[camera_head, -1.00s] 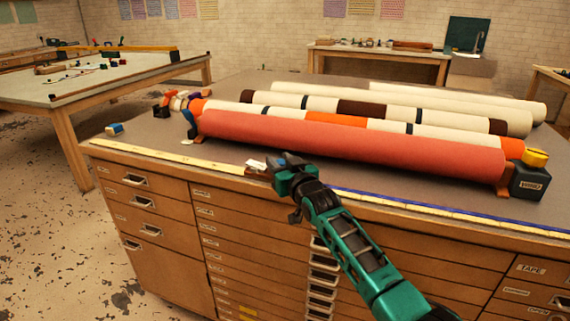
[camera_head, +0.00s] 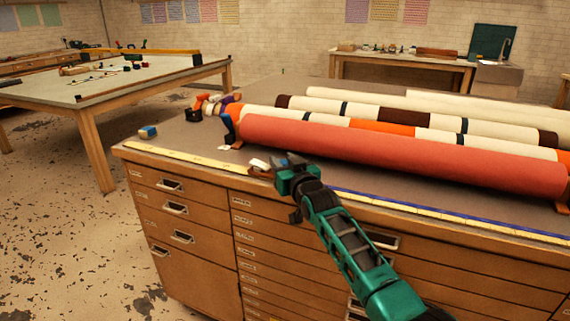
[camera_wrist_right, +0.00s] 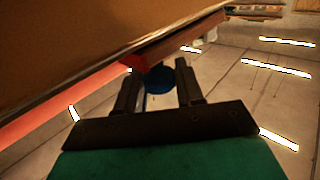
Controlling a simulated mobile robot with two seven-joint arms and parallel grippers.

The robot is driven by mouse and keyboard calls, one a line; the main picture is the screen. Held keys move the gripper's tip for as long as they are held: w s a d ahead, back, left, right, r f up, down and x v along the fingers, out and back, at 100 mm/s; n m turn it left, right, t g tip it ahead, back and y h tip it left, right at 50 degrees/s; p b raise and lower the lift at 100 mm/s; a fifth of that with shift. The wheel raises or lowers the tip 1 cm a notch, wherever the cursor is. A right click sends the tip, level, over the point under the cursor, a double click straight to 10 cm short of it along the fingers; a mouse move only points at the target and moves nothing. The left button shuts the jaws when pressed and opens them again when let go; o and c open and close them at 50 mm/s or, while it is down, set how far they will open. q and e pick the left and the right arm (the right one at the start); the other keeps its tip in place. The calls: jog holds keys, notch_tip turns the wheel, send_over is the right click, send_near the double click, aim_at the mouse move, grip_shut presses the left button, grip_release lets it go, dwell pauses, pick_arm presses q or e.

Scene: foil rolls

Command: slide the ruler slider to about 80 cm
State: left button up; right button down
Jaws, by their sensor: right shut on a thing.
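The ruler (camera_head: 190,156) is a long pale yellow strip along the front edge of the cabinet top. A blue line runs along its part right of my arm. The slider (camera_head: 258,166), a small brown piece with a white tag, sits on the ruler, partly hidden by my right gripper (camera_head: 284,166). In the right wrist view, a round blue knob (camera_wrist_right: 158,80) shows between the fingers of my right gripper (camera_wrist_right: 157,88), which is shut on the slider. The ruler's scale marks are too small to read. My left gripper is out of view.
A large red roll (camera_head: 400,155) lies just behind the ruler, with several cream and banded rolls behind it. A small blue box (camera_head: 148,132) stands near the cabinet's left corner. The ruler left of the slider looks clear.

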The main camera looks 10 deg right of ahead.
jog(key=shift+r, duration=0.25)
jog(key=c, duration=1.1)
grip_release()
jog(key=shift+o, duration=1.2)
jog(key=shift+f, duration=0.15)
jog(key=shift+s+d, duration=0.15)
jog(key=shift+s, duration=0.45)
jog(key=p+v, duration=0.2)
jog(key=v, duration=0.9)
jog(key=shift+s, duration=0.3)
jog(key=shift+f, duration=0.1)
